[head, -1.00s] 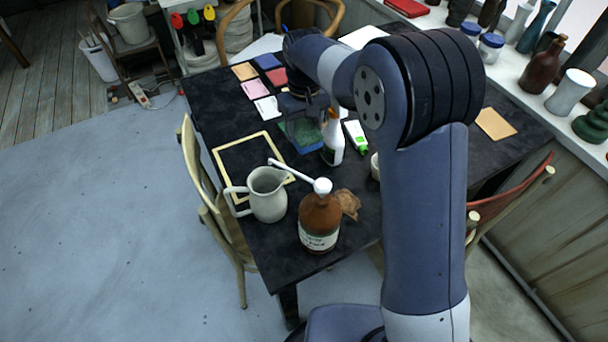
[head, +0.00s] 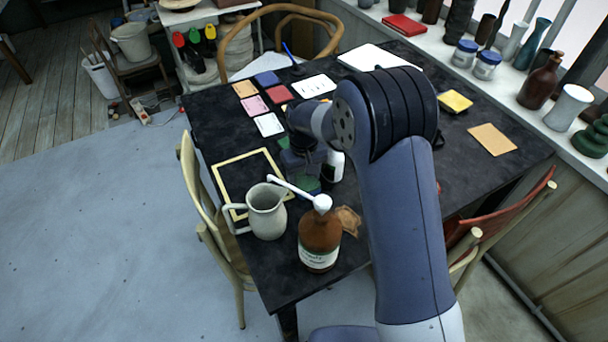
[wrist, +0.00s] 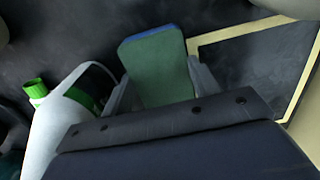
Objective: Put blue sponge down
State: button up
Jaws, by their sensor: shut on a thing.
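The blue sponge has a green face and a blue edge. In the wrist view the sponge (wrist: 157,70) stands out between the two fingers of my gripper (wrist: 160,88), which is shut on it. In the head view my gripper (head: 303,168) is over the dark table (head: 330,235), right of the pale yellow frame. Only a little of the sponge (head: 308,187) shows there, under the gripper. I cannot tell whether the sponge touches the table.
A white spray bottle (head: 335,167) stands close beside my gripper; its green-capped white body (wrist: 60,118) is at left in the wrist view. A grey jug (head: 267,212) and a brown pump bottle (head: 319,240) stand nearer. The yellow frame (head: 222,186) surrounds bare tabletop.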

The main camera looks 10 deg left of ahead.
jog(key=o, duration=1)
notch_tip(320, 180, up, 12)
jog(key=shift+r, duration=0.1)
send_over(304, 179)
jog(key=shift+f, duration=4.25)
